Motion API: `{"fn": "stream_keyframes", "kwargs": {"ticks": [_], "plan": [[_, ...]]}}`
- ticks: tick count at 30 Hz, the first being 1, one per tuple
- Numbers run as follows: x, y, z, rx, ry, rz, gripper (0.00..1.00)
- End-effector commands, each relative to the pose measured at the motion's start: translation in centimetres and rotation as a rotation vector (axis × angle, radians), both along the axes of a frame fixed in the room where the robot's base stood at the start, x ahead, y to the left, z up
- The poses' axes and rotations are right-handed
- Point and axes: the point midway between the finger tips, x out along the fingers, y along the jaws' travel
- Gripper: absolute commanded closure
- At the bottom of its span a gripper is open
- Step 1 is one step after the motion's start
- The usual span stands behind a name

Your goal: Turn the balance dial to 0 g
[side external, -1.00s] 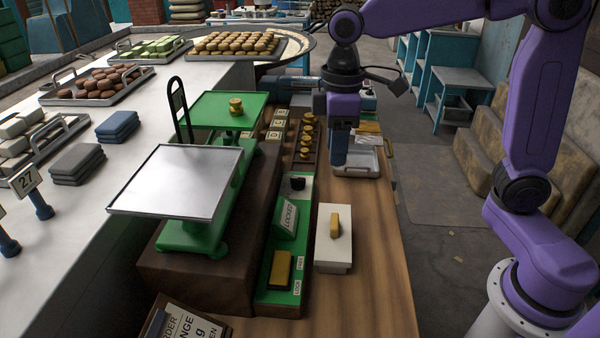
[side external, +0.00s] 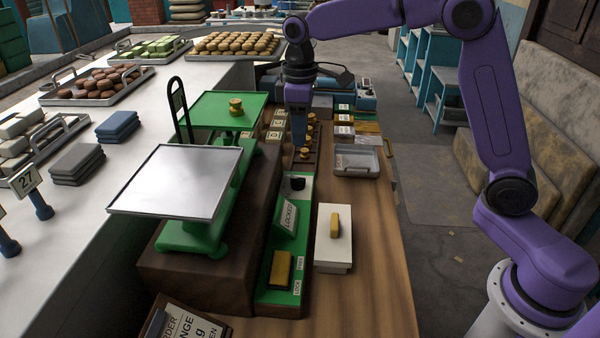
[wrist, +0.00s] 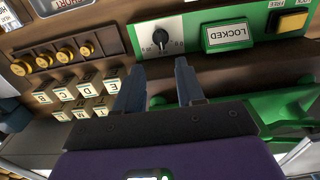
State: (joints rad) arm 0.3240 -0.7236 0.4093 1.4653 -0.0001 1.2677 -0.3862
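The balance dial (wrist: 160,37) is a black knob on a pale plate with small markings; I cannot read its setting surely. In the side view the dial (side external: 297,183) sits at the far end of the green control panel. My gripper (wrist: 160,68) is open and empty. In the wrist view its two fingers point toward the dial, which shows beyond and between their tips, apart from them. In the side view my gripper (side external: 299,142) is above the board, farther back than the dial. The green balance has a silver pan (side external: 180,180) and a green pan (side external: 228,110) bearing brass weights.
A green "LOCKED" sign (wrist: 228,34) and a yellow button (wrist: 291,21) are beside the dial. Brass weights (wrist: 62,56) and lettered blocks (wrist: 85,92) stand close by. A white box (side external: 333,250) and a metal tray (side external: 357,162) are on the wooden bench.

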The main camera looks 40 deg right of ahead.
Motion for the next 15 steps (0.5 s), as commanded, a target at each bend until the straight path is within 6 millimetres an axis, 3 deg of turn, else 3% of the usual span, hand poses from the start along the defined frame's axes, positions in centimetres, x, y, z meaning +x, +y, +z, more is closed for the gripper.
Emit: {"fn": "stream_keyframes", "kwargs": {"ticks": [15], "plan": [[-0.1,0.0,-9.4,-0.001,0.002,-0.001,0.62]]}}
